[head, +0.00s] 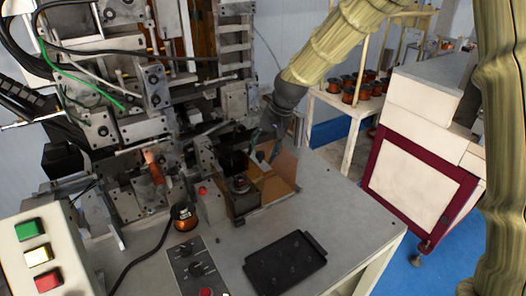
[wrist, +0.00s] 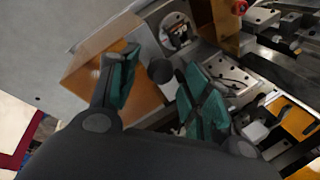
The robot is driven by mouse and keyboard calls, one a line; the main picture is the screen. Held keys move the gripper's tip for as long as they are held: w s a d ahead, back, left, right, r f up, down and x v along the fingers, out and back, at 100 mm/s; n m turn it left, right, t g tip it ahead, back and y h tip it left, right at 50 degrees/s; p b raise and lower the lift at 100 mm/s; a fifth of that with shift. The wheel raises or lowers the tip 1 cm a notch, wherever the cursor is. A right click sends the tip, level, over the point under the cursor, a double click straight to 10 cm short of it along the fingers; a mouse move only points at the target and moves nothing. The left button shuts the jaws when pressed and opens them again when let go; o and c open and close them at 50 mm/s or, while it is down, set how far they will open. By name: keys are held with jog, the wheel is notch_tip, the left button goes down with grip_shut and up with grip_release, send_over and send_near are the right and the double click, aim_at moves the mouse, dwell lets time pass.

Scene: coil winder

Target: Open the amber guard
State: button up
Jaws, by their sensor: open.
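The amber guard (head: 283,172) is a see-through orange-brown box of panels on the grey machine table, right of the winding head. In the wrist view its amber panel (wrist: 103,72) lies behind and left of my fingers. A round dark knob (wrist: 160,71) shows between my two green-padded fingertips. My gripper (head: 264,146) is open at the guard, with the fingers on either side of the knob; I cannot tell whether they touch it. My fingers partly hide the guard in the head view, so how far it stands open is unclear.
A copper coil (head: 184,215) and a control panel (head: 197,262) sit left of the guard. A black tray (head: 285,264) lies in front. The winding machine (head: 140,110) crowds the left. A white cabinet with a maroon frame (head: 415,165) stands right.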

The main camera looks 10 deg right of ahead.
jog(key=v, duration=1.1)
jog(key=shift+d, duration=0.15)
